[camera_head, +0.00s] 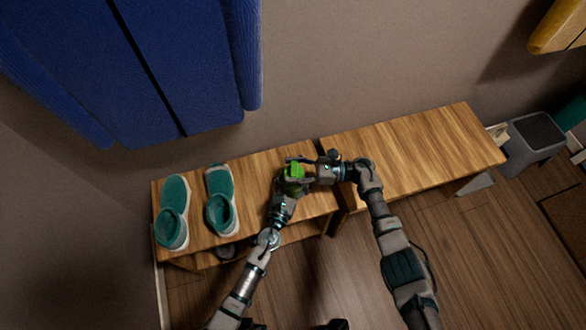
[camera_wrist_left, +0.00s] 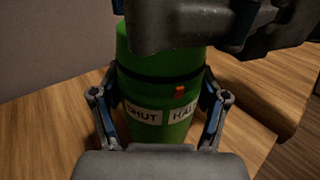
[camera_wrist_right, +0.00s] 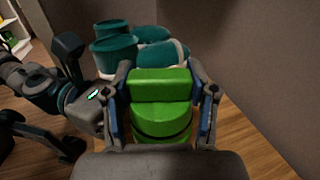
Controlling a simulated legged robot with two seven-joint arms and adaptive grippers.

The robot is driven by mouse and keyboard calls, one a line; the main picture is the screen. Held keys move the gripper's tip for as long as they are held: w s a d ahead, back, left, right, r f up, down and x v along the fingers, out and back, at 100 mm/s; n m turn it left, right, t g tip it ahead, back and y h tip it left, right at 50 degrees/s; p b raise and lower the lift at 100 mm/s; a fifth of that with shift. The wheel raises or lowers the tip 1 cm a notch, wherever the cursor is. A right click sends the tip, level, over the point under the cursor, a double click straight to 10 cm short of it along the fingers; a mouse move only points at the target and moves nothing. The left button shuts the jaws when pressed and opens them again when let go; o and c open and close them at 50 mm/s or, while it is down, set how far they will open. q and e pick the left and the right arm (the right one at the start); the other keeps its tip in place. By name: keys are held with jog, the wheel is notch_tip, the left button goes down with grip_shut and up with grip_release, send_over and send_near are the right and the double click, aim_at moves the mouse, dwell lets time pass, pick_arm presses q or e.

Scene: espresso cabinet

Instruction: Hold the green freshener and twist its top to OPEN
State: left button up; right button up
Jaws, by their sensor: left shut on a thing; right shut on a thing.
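The green freshener (camera_head: 294,173) stands on the wooden bench, between my two grippers. My left gripper (camera_wrist_left: 160,115) is shut on the freshener's body, one finger on each side. In the right wrist view my right gripper (camera_wrist_right: 162,98) is shut on the block-shaped green top (camera_wrist_right: 160,84). The right gripper hides part of the top in the left wrist view.
A pair of teal shoes (camera_head: 221,200) stands on the left part of the bench (camera_head: 262,170). The right part of the bench (camera_head: 420,150) is clear. Blue cloth (camera_head: 200,60) hangs on the wall above.

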jog(key=shift+d+f, duration=0.1)
jog(key=shift+f, duration=0.25)
jog(key=o, duration=1.2)
jog(key=shift+w+d+r, duration=0.1)
jog(key=shift+r, duration=0.05)
jog(key=shift+d, duration=0.3)
jog(key=d, duration=0.7)
jog(key=shift+w+f, duration=0.2)
jog(key=shift+w, duration=0.05)
